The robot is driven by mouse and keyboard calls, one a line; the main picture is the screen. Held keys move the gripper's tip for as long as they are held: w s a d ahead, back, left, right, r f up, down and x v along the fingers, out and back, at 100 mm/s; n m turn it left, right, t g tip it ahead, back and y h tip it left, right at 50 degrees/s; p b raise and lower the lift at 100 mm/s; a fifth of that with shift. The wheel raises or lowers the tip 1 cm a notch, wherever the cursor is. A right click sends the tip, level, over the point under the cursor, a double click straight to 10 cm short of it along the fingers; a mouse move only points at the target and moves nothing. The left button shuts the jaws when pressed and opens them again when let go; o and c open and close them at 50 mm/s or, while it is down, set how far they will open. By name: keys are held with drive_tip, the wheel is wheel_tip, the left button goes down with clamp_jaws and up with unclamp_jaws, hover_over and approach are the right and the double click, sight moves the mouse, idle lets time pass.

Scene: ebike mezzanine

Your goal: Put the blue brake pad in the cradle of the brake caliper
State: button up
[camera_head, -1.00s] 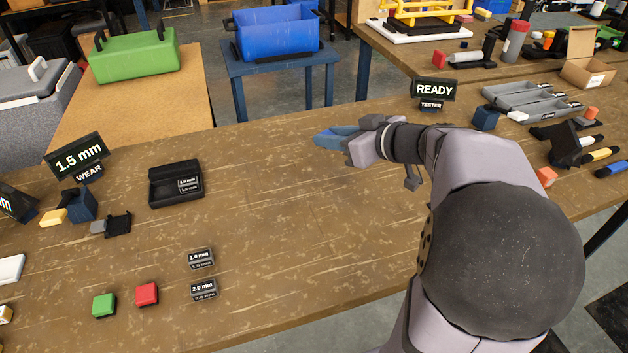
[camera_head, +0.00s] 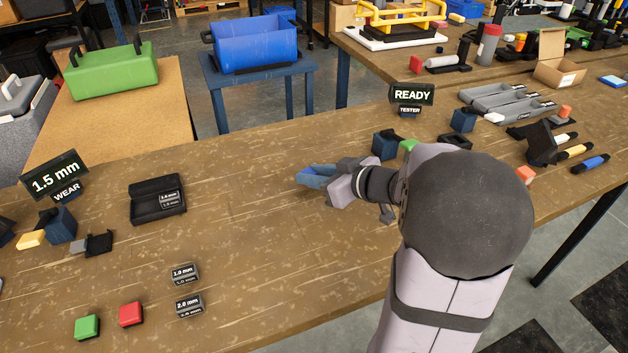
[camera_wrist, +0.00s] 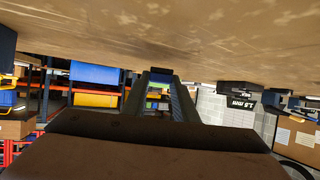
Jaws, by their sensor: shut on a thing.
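My gripper (camera_head: 312,176) is over the middle of the table, its blue-tinted tips pointing left. In the wrist view my fingers (camera_wrist: 162,95) stand a little apart with a narrow dark piece across their far ends. The held thing is small and mostly hidden; it looks to be the blue brake pad, but its outline does not separate from the fingers. A small black bracket with a grey part (camera_head: 98,243) at the left may be the brake caliper; I cannot tell for sure. My gripper is well to its right and apart from it.
A black open case (camera_head: 142,213) lies left of my gripper. Blocks marked 1.0 mm (camera_head: 184,273) and 2.0 mm (camera_head: 189,306), a red block (camera_head: 131,313) and a green block (camera_head: 87,326) sit in front. A WEAR sign (camera_head: 67,191) and TESTER sign (camera_head: 410,110) stand behind.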

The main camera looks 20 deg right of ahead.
wheel_tip(320, 180, down, 2)
drive_tip(key=shift+f+b, duration=0.2)
drive_tip(key=shift+b, duration=0.25)
drive_tip(key=o, duration=1.1)
drive_tip(key=shift+r, duration=0.1)
drive_tip(key=shift+c, duration=0.2)
drive_tip(key=shift+r+p, duration=0.1)
drive_tip(key=shift+p, duration=0.2)
drive_tip(key=shift+r, duration=0.1)
drive_tip(key=v, duration=1)
drive_tip(key=shift+s+d+b, duration=0.15)
drive_tip(key=shift+s+b, duration=0.05)
drive_tip(key=shift+b, duration=0.15)
drive_tip(key=shift+o, duration=0.3)
drive_tip(key=shift+v, duration=0.75)
